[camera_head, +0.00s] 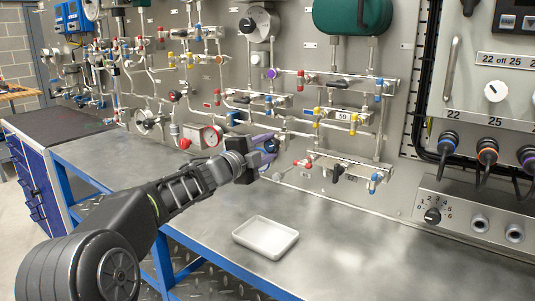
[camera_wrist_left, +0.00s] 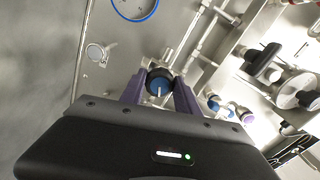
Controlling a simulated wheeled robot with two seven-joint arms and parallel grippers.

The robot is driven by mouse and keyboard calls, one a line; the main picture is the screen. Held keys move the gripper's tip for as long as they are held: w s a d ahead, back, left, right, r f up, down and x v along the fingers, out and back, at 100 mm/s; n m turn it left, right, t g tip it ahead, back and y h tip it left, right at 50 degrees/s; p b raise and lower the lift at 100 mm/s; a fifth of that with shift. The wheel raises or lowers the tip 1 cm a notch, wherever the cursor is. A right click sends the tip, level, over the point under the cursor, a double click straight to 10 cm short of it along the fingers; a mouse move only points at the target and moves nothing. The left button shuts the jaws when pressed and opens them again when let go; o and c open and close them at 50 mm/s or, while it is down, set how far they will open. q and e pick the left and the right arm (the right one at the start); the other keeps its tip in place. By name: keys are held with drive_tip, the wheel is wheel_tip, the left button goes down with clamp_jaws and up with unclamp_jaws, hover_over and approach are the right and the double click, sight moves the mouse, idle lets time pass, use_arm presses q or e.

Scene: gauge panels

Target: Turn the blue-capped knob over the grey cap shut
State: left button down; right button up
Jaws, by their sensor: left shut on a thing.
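The blue-capped knob (camera_wrist_left: 159,82) is black with a blue centre. In the left wrist view it sits between the two purple fingers of my left gripper (camera_wrist_left: 159,92), which is shut on it. In the head view the left gripper (camera_head: 266,146) reaches the panel, and its dark body and fingers hide most of the knob. A round pale grey fitting (camera_wrist_left: 96,52) lies left of the knob in the wrist view; I cannot tell whether it is the grey cap. The knob's turn angle is unclear. My right gripper is not in view.
A red-rimmed gauge (camera_head: 211,136) is just left of the gripper. Pipes and coloured valves crowd the panel. A lower manifold (camera_head: 340,168) is to the right. A white tray (camera_head: 265,237) stands on the metal bench (camera_head: 360,262), which is otherwise largely clear.

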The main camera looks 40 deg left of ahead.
use_arm(q)
drive_tip(key=m+b, duration=0.2)
drive_tip(key=m, duration=0.2)
drive_tip(key=shift+m, duration=0.4)
drive_tip(key=c, duration=0.9)
unclamp_jaws()
drive_tip(key=shift+s, duration=0.1)
drive_tip(key=s, duration=0.7)
drive_tip(key=shift+s, duration=0.35)
